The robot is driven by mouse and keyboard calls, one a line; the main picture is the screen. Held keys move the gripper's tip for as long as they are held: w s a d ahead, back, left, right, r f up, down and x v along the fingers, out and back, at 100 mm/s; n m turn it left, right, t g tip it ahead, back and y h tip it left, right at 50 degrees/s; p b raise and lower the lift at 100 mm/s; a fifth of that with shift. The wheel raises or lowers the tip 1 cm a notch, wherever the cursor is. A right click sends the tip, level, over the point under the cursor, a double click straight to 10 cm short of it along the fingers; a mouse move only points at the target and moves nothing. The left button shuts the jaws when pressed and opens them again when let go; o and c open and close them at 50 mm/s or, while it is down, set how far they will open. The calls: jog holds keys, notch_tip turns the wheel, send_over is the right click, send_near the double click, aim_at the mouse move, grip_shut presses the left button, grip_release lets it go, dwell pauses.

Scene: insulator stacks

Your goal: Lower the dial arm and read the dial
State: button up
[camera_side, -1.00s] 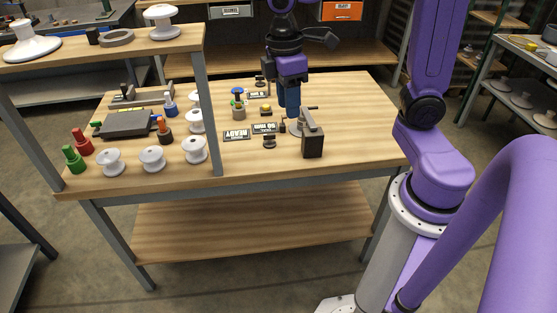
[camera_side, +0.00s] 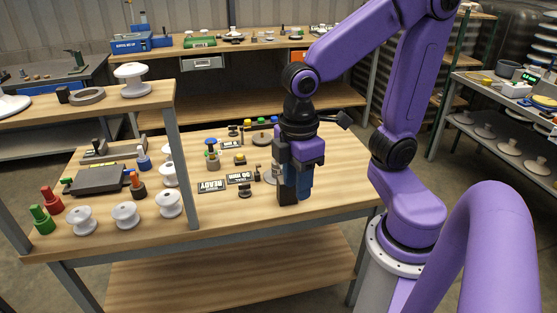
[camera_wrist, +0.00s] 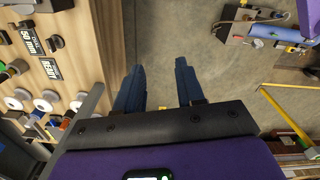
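My gripper (camera_side: 296,186) points down near the table's front right part. In the wrist view my gripper (camera_wrist: 158,85) has its two blue fingers apart, with only floor seen between them. Whether the fingers touch the stand cannot be told.
A READY plate (camera_side: 212,186) and another labelled plate (camera_side: 240,177) lie left of my gripper. White insulators (camera_side: 126,215) stand along the front left. A shelf post (camera_side: 180,170) rises there. The table's right side (camera_side: 345,160) is clear.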

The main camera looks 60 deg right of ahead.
jog(key=w+d+r+m, duration=0.1)
jog(key=w+d+r, duration=0.15)
jog(key=w, duration=0.95)
jog(key=w+d+f+m+g+y, duration=0.1)
jog(key=w+d, duration=0.6)
jog(key=d, duration=0.3)
jog(key=w+d+g, duration=0.1)
jog(key=w+d, duration=0.5)
jog(key=d, duration=0.4)
jog(key=d+f+m+y, duration=0.1)
jog(key=d+f, duration=0.2)
jog(key=d, duration=1.1)
jog(key=x, duration=1.6)
jog(key=shift+s+a+f, duration=0.2)
jog(key=shift+s+a, duration=0.15)
grip_shut()
